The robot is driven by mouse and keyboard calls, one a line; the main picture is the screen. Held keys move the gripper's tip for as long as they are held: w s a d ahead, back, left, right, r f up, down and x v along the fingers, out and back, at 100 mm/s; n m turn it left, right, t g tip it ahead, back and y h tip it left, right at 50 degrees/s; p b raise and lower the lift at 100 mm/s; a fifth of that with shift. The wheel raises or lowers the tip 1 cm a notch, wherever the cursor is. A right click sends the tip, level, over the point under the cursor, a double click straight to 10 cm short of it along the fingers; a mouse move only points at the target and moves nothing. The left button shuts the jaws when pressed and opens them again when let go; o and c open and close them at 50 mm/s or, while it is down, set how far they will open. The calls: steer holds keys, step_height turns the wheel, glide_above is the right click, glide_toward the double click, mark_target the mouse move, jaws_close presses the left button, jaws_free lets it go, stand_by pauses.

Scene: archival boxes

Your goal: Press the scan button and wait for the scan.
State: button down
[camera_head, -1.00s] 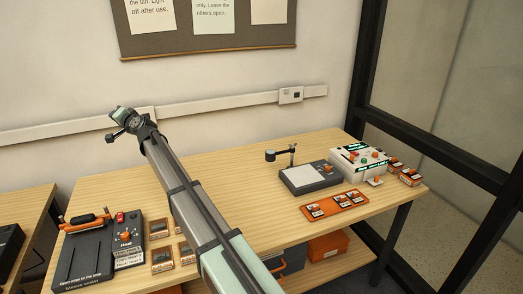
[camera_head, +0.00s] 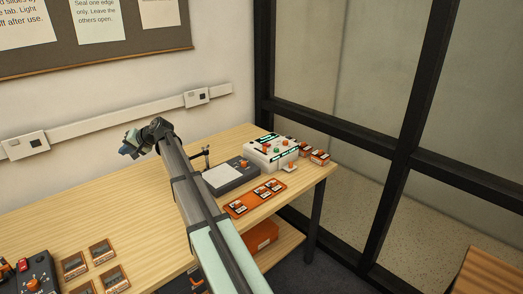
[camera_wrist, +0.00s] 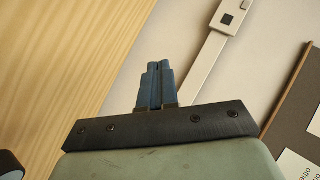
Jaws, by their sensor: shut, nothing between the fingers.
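A dark grey device with a pale flat top (camera_head: 222,176) stands on the bench, with an orange knob (camera_head: 244,163) and a small post arm. I cannot read which button is the scan button. My gripper (camera_head: 128,152) is raised above the bench, left of both devices and apart from them. In the wrist view its blue fingers (camera_wrist: 158,66) are together and empty, with bench wood and wall behind. My arm hides part of the grey device's left side.
An orange tray (camera_head: 233,210) with several small cards lies in front of the grey device. Several orange-labelled small boxes (camera_head: 319,157) sit right of the white box. A dark-framed glass partition (camera_head: 380,146) stands beyond the bench's right end. More small boxes (camera_head: 74,264) lie at left.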

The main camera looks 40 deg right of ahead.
steer(key=s+d+f+g, duration=0.1)
steer(key=s+d+f, duration=0.1)
steer(key=s+d, duration=0.65)
steer(key=s+d+f+g, duration=0.2)
steer(key=s+d, duration=0.1)
steer(key=d, duration=1)
step_height(320, 180, up, 4)
steer(key=m+t+h, duration=0.2)
steer(key=h, duration=0.4)
glide_above(278, 150)
steer(key=shift+w+d+f, duration=0.1)
steer(key=shift+d+f, duration=0.05)
steer(key=shift+d, duration=0.05)
steer(key=shift+f, duration=0.1)
steer(key=shift+f, duration=4.35)
steer(key=shift+f, duration=0.85)
steer(key=shift+r, duration=0.9)
